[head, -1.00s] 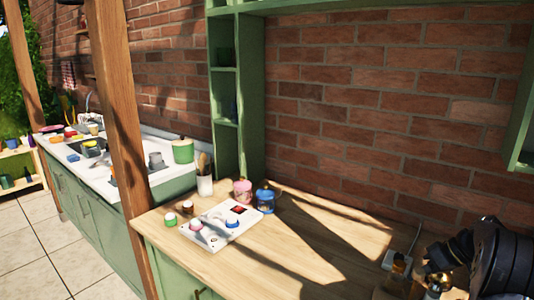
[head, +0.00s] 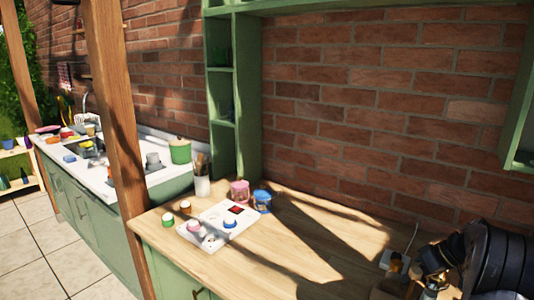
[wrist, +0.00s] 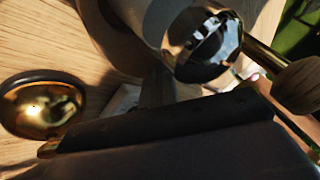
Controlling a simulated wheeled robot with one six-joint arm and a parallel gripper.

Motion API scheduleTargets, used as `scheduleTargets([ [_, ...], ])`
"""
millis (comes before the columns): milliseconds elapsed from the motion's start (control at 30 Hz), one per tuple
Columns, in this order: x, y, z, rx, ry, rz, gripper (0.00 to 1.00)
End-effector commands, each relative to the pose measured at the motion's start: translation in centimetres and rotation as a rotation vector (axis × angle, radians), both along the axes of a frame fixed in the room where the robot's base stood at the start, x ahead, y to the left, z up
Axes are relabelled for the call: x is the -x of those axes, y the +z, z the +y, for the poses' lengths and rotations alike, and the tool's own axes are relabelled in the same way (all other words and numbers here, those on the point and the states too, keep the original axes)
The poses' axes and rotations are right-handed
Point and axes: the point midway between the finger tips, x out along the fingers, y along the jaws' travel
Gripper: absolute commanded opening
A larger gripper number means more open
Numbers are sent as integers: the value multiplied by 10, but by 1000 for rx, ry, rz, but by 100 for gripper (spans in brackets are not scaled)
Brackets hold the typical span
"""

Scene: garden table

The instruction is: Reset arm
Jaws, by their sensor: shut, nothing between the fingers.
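My arm is folded at the lower right of the head view, dark and bulky, over the right end of the wooden counter (head: 300,250). In the wrist view my gripper (wrist: 157,92) shows as a dark shape rising from the wide dark bar along the bottom. Its fingers are shut with nothing between them. A round brass piece (wrist: 42,105) is to its left, and a shiny chrome-and-black piece (wrist: 205,45) is above it to the right. I cannot tell how near these are.
A white board (head: 210,240) with small jars lies on the counter's left part. Pink (head: 240,192) and blue (head: 262,201) jars stand behind it. A small white box (head: 394,260) with a cord is near my arm. A wooden post (head: 118,130) rises at left; mid-counter is clear.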

Motion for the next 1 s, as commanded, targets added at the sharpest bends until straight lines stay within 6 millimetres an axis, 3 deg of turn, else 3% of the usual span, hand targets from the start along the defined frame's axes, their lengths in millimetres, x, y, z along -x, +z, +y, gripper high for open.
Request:
scheduleTargets([
  [67,7,0,-9,-1,-17,1,0],
  [300,12,-2,-14,0,-145,0,0],
  [667,12,-1,-14,0,-155,0,0],
  [867,8,13,-14,-4,-173,-10,0],
  [1000,4,33,-13,-11,-203,-24,0],
])
